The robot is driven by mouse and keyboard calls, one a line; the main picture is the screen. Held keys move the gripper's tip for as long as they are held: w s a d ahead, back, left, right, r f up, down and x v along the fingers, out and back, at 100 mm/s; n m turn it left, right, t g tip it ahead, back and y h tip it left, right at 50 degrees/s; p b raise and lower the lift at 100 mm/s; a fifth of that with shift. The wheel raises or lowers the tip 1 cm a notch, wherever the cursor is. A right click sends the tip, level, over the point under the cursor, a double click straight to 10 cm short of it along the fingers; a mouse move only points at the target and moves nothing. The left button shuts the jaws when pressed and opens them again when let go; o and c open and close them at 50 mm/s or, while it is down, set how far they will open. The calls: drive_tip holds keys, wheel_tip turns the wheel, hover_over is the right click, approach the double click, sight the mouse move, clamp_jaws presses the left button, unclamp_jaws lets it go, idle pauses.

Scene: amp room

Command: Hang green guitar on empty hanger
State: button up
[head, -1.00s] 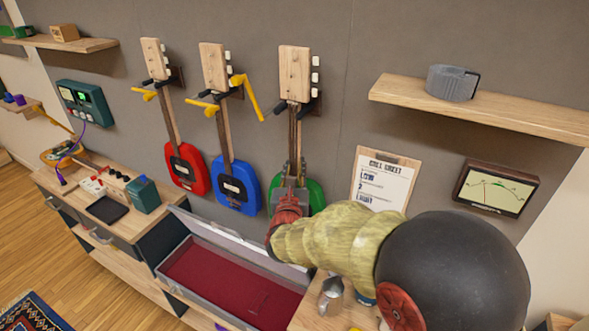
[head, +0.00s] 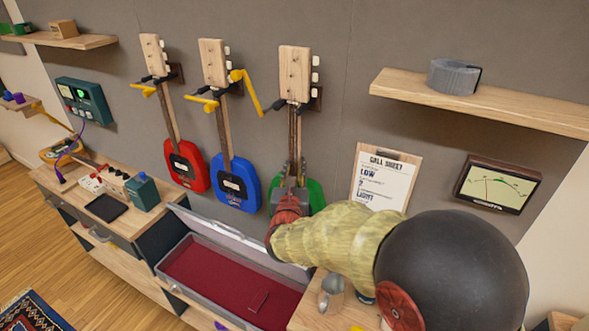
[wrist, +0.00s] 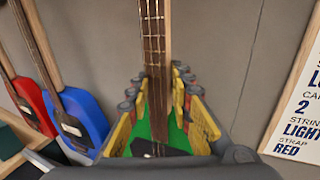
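The green guitar (head: 316,194) hangs upright against the wall, third from the left. Its pale headstock (head: 294,73) is above the dark hanger prongs (head: 316,97), with the neck between them. My gripper (head: 294,170) is low on its neck, just above the body, and hides part of the body. In the wrist view, my fingers (wrist: 158,85) close in on both sides of the neck (wrist: 153,40), with the green body (wrist: 142,130) between the yellow pads. I see no clear gap at the fingertips.
A red guitar (head: 186,170) and a blue guitar (head: 236,187) hang to the left. An open case (head: 190,262) with red lining lies below. A wall shelf (head: 480,106), a paper sheet (head: 384,182) and a meter (head: 497,186) are to the right.

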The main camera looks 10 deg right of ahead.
drive_tip(key=o, duration=0.5)
drive_tip(key=shift+r, duration=0.1)
drive_tip(key=shift+f, duration=0.35)
drive_tip(key=s, duration=0.4)
drive_tip(key=s+a, duration=0.1)
drive_tip(key=s, duration=0.3)
drive_tip(key=s+a, duration=0.1)
drive_tip(key=s, duration=0.2)
drive_tip(key=shift+s+a+r, duration=0.15)
drive_tip(key=shift+s+r, duration=0.15)
drive_tip(key=shift+s, duration=0.1)
